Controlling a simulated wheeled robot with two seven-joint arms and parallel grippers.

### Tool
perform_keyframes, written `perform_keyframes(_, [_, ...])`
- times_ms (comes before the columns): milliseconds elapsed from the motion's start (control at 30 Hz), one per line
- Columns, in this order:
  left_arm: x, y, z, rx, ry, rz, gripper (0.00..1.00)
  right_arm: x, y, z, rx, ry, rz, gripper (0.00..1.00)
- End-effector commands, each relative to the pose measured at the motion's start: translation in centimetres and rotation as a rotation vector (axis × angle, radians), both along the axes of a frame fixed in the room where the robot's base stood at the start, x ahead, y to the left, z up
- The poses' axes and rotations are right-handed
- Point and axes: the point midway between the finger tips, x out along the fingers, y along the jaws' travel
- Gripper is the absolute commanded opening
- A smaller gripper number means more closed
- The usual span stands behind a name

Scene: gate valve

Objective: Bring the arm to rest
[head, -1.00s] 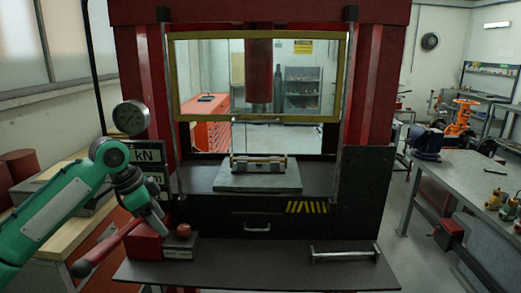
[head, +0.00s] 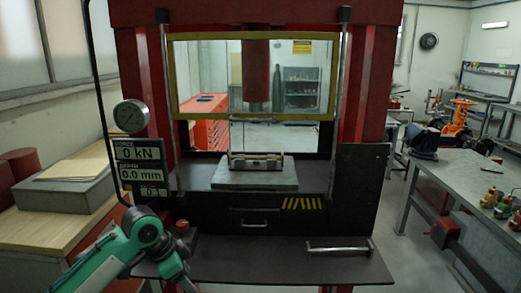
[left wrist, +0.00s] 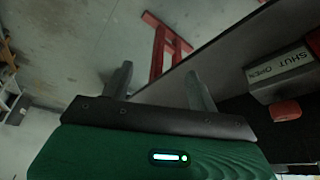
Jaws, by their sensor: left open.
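My left arm, green and grey, comes in at the lower left of the head view. Its wrist points down in front of the press shelf. In the left wrist view my left gripper (left wrist: 161,85) is open, its two fingers apart with nothing between them. A block labelled SHUT and OPEN (left wrist: 282,72) and a red knob (left wrist: 285,110) lie to the right of the fingers, clear of them. The red knob (head: 182,227) also shows just past my wrist in the head view; the block there is mostly hidden by my arm. My right gripper is not in view.
The red press holds a plate (head: 255,178) with a small fixture (head: 256,162) behind a yellow-framed guard (head: 255,119). The display (head: 141,162) reads 0 kN and 0.0 mm. A workbench (head: 455,180) stands at right.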

Motion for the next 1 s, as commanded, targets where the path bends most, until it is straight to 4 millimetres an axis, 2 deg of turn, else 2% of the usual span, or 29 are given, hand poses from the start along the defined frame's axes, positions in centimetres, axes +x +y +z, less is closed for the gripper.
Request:
perform_keyframes(33, [-1.1,-0.8,-1.7,-0.009,0.006,0.006,0.59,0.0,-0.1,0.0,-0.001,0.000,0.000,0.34])
perform_keyframes(200, [-4.3,-2.8,-6.2,-0.033,0.003,0.055,0.59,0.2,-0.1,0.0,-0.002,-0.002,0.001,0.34])
perform_keyframes(500, [-10.6,-4.5,-12.2,-0.080,0.001,0.205,0.59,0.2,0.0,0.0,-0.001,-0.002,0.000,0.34])
perform_keyframes(767, [-16.7,-3.8,-15.9,-0.096,0.012,0.397,0.59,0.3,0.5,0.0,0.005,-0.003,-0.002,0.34])
perform_keyframes(1000, [-22.8,-1.3,-18.2,-0.064,0.028,0.609,0.59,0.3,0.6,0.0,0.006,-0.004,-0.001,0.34])
